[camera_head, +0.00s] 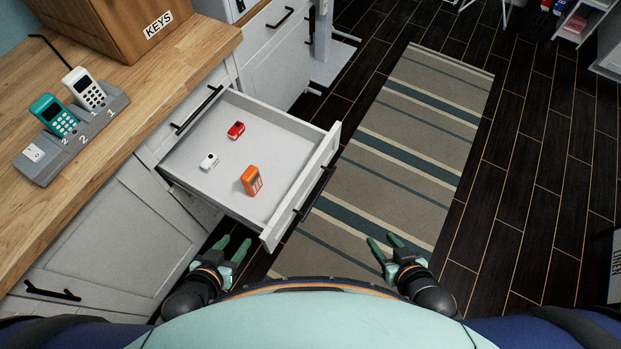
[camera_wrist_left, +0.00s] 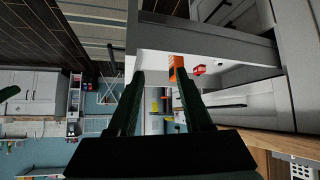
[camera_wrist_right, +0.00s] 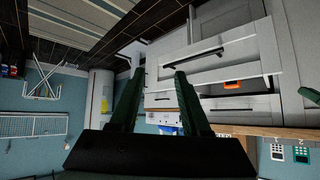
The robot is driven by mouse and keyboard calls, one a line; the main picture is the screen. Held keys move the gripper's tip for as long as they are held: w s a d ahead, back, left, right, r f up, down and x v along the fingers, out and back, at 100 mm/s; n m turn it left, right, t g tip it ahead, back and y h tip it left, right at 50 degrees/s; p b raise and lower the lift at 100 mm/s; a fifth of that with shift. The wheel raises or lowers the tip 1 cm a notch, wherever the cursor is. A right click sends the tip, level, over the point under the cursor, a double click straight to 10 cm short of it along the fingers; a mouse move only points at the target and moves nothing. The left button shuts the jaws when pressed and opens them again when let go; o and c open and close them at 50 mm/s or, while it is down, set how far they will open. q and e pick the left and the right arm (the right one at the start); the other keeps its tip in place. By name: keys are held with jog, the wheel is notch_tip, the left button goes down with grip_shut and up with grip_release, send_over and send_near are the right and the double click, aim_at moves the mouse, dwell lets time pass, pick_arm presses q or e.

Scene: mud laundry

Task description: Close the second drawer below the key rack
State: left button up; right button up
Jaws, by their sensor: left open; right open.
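The open drawer (camera_head: 322,153) is pulled far out of the white cabinet, below a shut drawer front with a black handle (camera_head: 196,110). Its own black bar handle (camera_head: 315,194) is on its outer face. Inside lie an orange item (camera_head: 251,180), a red item (camera_head: 236,130) and a white item (camera_head: 208,161). The wooden key box (camera_head: 120,25) marked KEYS stands on the counter above. My left gripper (camera_head: 234,246) is open and empty, near the drawer's front corner. My right gripper (camera_head: 383,244) is open and empty, out to the right of the drawer front, apart from it.
Two handsets in a grey dock (camera_head: 75,130) sit on the wooden counter (camera_head: 160,95). A striped rug (camera_head: 410,130) covers the floor right of the drawer, with dark floor tiles (camera_head: 520,170) beyond. Cabinet fronts (camera_head: 110,235) lie to the lower left.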

pick_arm(q)
jog(key=shift+d, duration=0.3)
pick_arm(e)
jog(key=shift+s+d, duration=0.2)
jog(key=shift+d, duration=0.05)
jog(key=shift+w, duration=0.1)
jog(key=shift+c, duration=0.3)
